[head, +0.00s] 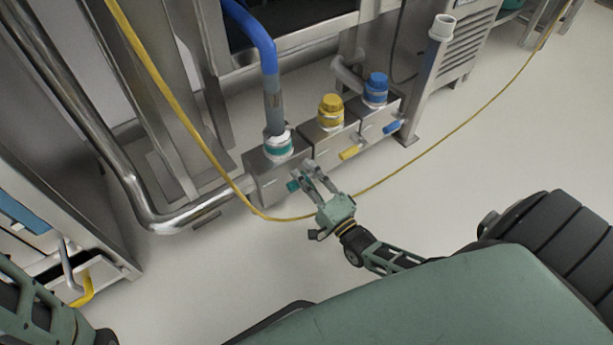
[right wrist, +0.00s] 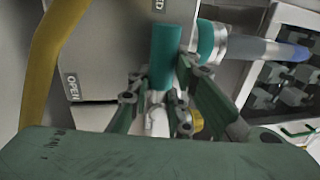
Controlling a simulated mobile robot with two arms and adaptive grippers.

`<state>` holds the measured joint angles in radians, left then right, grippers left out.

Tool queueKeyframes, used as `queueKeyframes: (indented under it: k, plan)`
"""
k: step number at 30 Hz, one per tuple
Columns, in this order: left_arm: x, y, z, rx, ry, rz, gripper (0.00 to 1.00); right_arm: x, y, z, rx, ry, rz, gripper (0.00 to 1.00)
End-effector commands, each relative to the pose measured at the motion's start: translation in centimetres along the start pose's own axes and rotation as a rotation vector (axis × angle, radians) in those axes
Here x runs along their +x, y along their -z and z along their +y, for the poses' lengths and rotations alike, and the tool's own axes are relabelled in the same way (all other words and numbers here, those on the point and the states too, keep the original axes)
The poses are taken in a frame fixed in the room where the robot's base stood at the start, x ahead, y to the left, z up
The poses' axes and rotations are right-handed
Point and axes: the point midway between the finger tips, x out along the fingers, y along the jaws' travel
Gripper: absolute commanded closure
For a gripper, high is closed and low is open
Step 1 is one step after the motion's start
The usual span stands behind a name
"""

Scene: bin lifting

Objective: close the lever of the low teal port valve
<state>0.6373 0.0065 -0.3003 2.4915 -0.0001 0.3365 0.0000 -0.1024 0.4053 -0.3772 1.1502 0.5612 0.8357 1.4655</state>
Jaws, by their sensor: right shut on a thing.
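The low teal port valve (head: 277,160) is a grey metal block with a teal-ringed port on top, leftmost of three ports. Its teal lever (head: 292,186) is on the block's front face, partly hidden by my right gripper (head: 306,175). In the right wrist view the teal lever (right wrist: 164,56) stands between the two fingers of the right gripper (right wrist: 166,88), which is shut on it. An "OPEN" label (right wrist: 72,87) is left of the lever. A label ending in "D" (right wrist: 158,5) is at the top edge, by the lever's tip. My left gripper is out of view.
A yellow-capped port (head: 331,112) and a blue-capped port (head: 376,88) stand to the right, with yellow (head: 350,152) and blue (head: 392,127) levers. A blue hose (head: 262,40) joins the teal port. A yellow cable (head: 400,170) crosses near the gripper.

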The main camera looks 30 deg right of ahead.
Motion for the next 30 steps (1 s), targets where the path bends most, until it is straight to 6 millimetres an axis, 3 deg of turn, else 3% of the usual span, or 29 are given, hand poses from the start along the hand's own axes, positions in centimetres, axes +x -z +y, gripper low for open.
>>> queueKeyframes:
  k: [5,6,12,23,30]
  plan:
    - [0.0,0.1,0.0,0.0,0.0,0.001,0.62,-0.2,0.1,0.1,0.01,-0.002,0.004,1.0]
    - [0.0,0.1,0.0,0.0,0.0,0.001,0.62,-0.2,0.1,0.1,0.01,-0.002,0.004,0.79]
    - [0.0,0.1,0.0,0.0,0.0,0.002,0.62,-0.1,0.0,0.1,0.006,-0.001,0.003,0.62]
    - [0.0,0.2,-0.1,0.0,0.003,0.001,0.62,-0.4,0.0,0.1,0.003,-0.001,0.001,0.62]
    - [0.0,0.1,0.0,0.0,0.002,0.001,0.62,-4.4,0.0,0.1,0.004,-0.004,0.001,0.62]
